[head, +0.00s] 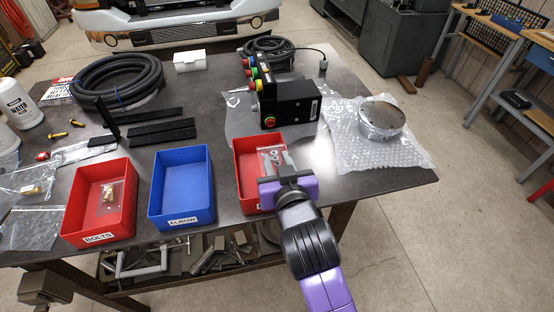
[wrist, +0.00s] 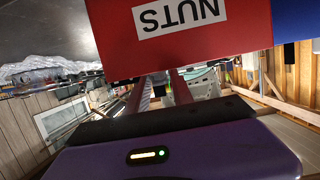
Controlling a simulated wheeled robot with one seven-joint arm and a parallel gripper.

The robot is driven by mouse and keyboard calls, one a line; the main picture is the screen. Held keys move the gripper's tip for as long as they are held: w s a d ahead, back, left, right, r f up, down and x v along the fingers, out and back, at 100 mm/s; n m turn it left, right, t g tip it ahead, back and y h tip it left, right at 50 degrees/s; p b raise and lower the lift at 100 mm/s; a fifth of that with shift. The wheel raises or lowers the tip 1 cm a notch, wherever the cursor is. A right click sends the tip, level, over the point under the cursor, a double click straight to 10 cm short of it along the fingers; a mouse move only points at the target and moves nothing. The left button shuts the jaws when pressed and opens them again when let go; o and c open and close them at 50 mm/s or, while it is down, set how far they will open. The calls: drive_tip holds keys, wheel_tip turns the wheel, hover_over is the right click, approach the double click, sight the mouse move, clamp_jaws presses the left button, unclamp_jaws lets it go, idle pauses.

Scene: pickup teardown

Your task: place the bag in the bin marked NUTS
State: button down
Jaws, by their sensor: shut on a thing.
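The bag (head: 273,157) is clear plastic with pale printing, seen in the head view at the tips of my gripper (head: 284,181). My gripper is shut on it, over the right-hand red bin (head: 243,163). The bag overlaps the inside of this bin in the picture; whether it touches the floor of the bin I cannot tell. In the wrist view the red bin wall with the NUTS label (wrist: 180,14) fills the top, and I cannot make out the bag there. My gripper hides the front of this bin in the head view.
The blue ELBOW bin (head: 153,187) stands left of the NUTS bin, and the red BOLTS bin (head: 72,205) further left holds a small bag. A black control box (head: 295,103) stands behind, and a metal disc (head: 381,117) on bubble wrap lies right.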

drive_tip(key=shift+f, duration=0.3)
drive_tip(key=c, duration=1.1)
unclamp_jaws()
drive_tip(key=shift+r, duration=0.15)
drive_tip(key=shift+r, duration=0.35)
drive_tip(key=shift+s+r+p, duration=0.15)
drive_tip(key=shift+r+p, duration=0.15)
drive_tip(key=shift+p, duration=0.05)
drive_tip(key=b+v, duration=0.1)
drive_tip(key=v, duration=1)
drive_tip(key=shift+s, duration=0.3)
